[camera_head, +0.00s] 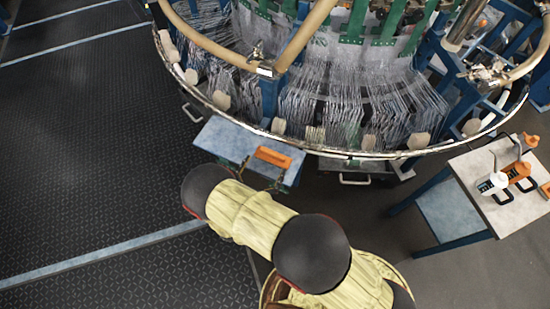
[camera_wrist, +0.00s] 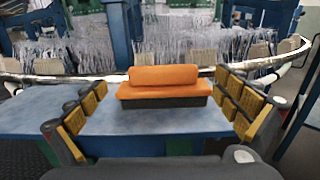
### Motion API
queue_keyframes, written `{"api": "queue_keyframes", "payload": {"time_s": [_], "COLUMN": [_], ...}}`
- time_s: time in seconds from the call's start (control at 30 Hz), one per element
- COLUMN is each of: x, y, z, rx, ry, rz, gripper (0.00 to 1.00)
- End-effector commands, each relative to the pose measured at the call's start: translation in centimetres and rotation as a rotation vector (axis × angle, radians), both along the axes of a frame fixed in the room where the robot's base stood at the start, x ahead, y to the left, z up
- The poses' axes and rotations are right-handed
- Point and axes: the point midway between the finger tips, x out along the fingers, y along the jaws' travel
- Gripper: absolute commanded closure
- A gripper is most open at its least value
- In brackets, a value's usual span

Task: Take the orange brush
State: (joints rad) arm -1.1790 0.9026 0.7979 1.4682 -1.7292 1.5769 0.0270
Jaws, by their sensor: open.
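The orange brush (camera_wrist: 164,82) rests on a blue-grey tabletop, dark bristle side down, long side across the wrist view. In the head view the brush (camera_head: 273,157) lies near the right part of that small table, below the loom's rim. My gripper (camera_wrist: 168,105) is open, its yellow-padded fingers apart to the left and right of the brush. The brush sits between and slightly beyond the fingers, with space on both sides; no contact is visible. In the head view my gripper (camera_head: 262,181) is small and partly hidden by my arm.
The small table (camera_head: 223,139) stands against the circular loom's metal rim (camera_head: 240,120). Loom threads and frames rise behind it. On the right, another table (camera_head: 483,163) holds a white bottle (camera_head: 493,183) and orange items (camera_head: 517,171). Open dark floor lies to the left.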

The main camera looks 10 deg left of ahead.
Motion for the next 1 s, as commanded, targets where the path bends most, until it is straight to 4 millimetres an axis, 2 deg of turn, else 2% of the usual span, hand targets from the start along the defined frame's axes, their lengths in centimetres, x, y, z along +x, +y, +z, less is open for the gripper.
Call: {"api": "queue_keyframes", "payload": {"time_s": [0.43,0.73,1.0], "x": [5.1,5.6,5.6], "y": [-1.8,-1.8,-1.8], "z": [0.0,0.1,0.1], "rx": [0.0,0.0,0.0], "ry": [0.002,0.002,0.002], "rz": [-0.004,-0.002,-0.002], "gripper": [0.0,0.0,0.15]}}
